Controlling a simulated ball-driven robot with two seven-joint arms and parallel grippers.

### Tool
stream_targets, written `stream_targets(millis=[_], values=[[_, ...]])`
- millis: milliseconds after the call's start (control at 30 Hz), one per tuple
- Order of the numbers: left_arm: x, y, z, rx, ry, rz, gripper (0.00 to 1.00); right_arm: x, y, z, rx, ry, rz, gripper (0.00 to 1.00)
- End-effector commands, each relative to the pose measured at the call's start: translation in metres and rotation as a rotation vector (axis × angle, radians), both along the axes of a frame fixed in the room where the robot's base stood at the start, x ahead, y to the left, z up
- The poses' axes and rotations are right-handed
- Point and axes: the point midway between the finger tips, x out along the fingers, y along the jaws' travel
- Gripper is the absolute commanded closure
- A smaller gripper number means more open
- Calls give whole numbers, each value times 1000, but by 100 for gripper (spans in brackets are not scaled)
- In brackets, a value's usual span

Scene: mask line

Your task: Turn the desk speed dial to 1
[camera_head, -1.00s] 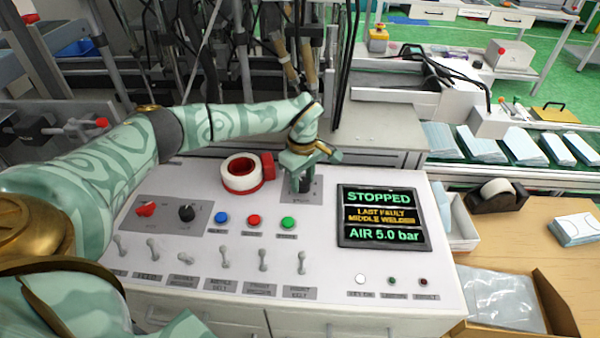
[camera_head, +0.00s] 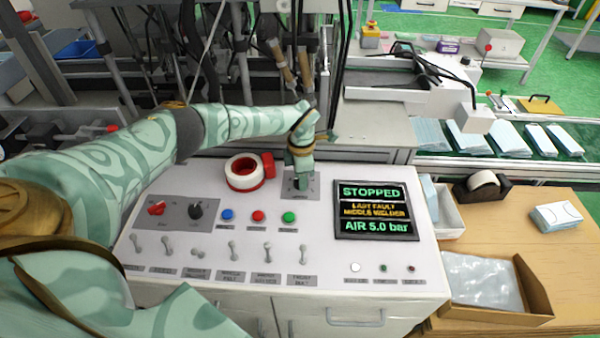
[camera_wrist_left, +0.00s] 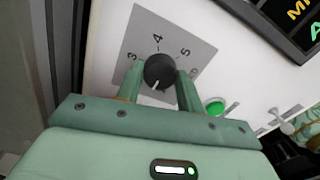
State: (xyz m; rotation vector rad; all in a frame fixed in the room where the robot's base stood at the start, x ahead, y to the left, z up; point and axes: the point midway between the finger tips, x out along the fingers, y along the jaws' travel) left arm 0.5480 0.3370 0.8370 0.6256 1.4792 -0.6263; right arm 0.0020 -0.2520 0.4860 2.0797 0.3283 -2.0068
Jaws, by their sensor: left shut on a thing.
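The speed dial is a round black knob (camera_wrist_left: 159,70) on a grey plate with numbers, 3, 4 and 5 readable, in the left wrist view. Its white pointer mark points towards the bottom of that picture, away from the 4; the number it points at is hidden. My left gripper (camera_wrist_left: 160,82) is shut on the knob, one finger on each side. In the head view the left gripper (camera_head: 301,182) stands over the grey plate (camera_head: 314,188) and hides the knob. My right gripper is not in view.
The screen (camera_head: 375,210) right of the dial reads STOPPED. Left of it stand a red-and-white ring (camera_head: 244,172) around a button, a green button (camera_head: 289,217) and a smaller black knob (camera_head: 196,208). Several toggle switches line the front of the desk.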

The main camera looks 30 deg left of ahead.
Motion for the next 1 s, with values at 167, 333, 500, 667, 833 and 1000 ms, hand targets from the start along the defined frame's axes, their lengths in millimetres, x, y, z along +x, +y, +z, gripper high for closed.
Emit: stream_targets(millis=[167, 333, 500, 667, 833, 1000], values=[[1, 0, 4, 1, -4, 163, 86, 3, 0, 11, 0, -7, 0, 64], [1, 1, 3, 1, -5, 307, 86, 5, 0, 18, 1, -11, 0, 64], [1, 0, 3, 0, -4, 426, 86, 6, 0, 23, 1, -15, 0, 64], [1, 1, 2, 0, -4, 505, 86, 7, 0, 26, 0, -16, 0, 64], [1, 0, 2, 0, -4, 556, 86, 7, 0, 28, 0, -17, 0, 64], [1, 1, 1, 1, -3, 579, 86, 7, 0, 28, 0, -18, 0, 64]])
